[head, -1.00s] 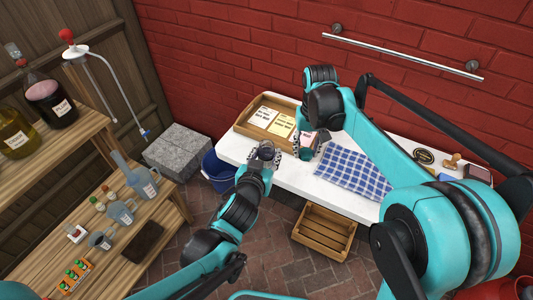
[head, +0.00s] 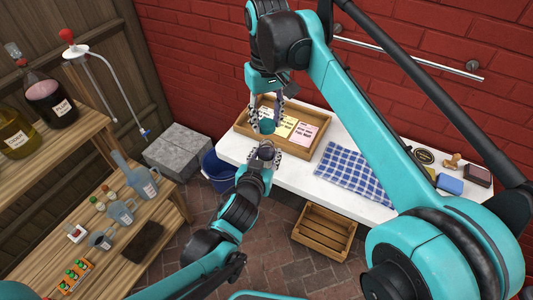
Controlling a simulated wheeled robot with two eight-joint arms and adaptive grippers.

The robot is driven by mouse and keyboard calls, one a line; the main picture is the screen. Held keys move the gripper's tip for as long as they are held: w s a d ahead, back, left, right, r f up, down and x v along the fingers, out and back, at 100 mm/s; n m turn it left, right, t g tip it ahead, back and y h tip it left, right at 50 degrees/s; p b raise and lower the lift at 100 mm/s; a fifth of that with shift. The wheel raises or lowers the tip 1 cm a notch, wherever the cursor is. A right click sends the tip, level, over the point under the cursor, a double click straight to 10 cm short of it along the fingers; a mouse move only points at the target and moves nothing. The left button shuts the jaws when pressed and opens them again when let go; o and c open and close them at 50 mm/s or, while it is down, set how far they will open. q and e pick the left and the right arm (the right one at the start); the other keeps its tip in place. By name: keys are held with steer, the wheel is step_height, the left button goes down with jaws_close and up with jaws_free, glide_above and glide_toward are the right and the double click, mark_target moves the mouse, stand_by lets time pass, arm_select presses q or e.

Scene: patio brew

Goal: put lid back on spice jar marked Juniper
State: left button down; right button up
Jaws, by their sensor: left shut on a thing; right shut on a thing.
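My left gripper (head: 266,151) is shut on a small jar (head: 266,154) over the near left edge of the white table; the jar is mostly hidden by the fingers and its marking cannot be read. My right gripper (head: 266,118) points down right above it, shut on a small dark teal round piece that looks like the lid (head: 267,126). The lid appears just over the jar's top. I cannot tell whether the two touch.
A wooden tray (head: 314,150) with white, yellow and pink cards lies behind the grippers on the white table (head: 290,178). A blue checked cloth (head: 352,172) lies to the right. A wooden crate (head: 325,232) and blue bucket (head: 215,172) stand below.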

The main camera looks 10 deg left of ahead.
mark_target(267, 156)
steer(key=shift+f, duration=2.05)
steer(key=shift+f, duration=0.9)
steer(key=shift+f, duration=0.55)
